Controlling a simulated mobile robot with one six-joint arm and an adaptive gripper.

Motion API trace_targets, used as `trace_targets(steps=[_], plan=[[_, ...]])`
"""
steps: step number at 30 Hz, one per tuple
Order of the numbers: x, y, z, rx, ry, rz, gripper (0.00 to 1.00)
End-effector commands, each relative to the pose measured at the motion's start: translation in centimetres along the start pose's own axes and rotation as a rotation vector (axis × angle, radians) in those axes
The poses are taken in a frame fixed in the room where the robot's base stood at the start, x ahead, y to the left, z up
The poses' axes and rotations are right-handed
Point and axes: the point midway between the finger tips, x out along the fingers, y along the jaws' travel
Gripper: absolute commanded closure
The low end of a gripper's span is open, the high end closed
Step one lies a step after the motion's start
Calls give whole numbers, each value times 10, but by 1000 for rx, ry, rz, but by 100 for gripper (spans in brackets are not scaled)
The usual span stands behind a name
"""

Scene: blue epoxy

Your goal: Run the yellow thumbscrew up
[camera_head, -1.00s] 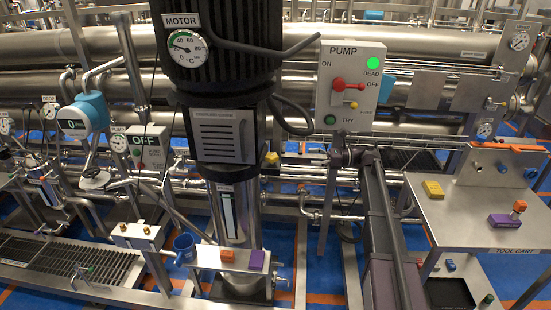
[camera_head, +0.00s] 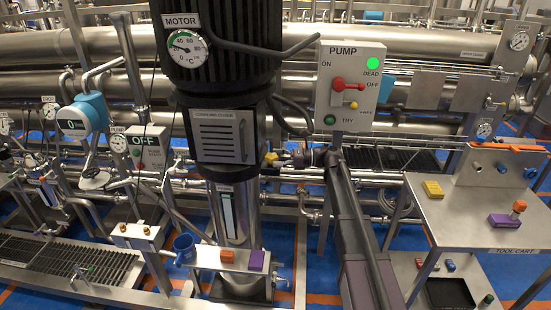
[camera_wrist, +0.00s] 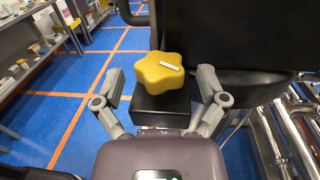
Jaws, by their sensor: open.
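The yellow thumbscrew (camera_wrist: 160,75) is a lobed star knob with a white mark on its face, on a black block (camera_wrist: 160,106) in the wrist view. In the head view the thumbscrew (camera_head: 271,158) is small, at the lower right side of the black motor housing. My gripper (camera_wrist: 161,82) is open, one finger on each side of the thumbscrew. A clear gap shows at the left finger; the right finger is closer, and I cannot tell whether it touches. In the head view my gripper (camera_head: 293,159) is just right of the thumbscrew.
The motor's black body (camera_wrist: 245,50) fills the wrist view's right side. A coupling cover (camera_head: 224,136) is on the motor. The pump switch panel (camera_head: 350,85) stands above my arm. A tool cart (camera_head: 450,215) is at right. Open blue floor shows left in the wrist view.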

Motion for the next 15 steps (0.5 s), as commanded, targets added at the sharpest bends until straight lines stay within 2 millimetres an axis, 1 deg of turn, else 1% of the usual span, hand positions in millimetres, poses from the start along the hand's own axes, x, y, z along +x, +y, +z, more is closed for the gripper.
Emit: trace_targets(steps=[1,6,15], plan=[[5,0,0,0,0,1,9],[13,0,0,0,0,1,9],[15,0,0,0,0,0,9]])
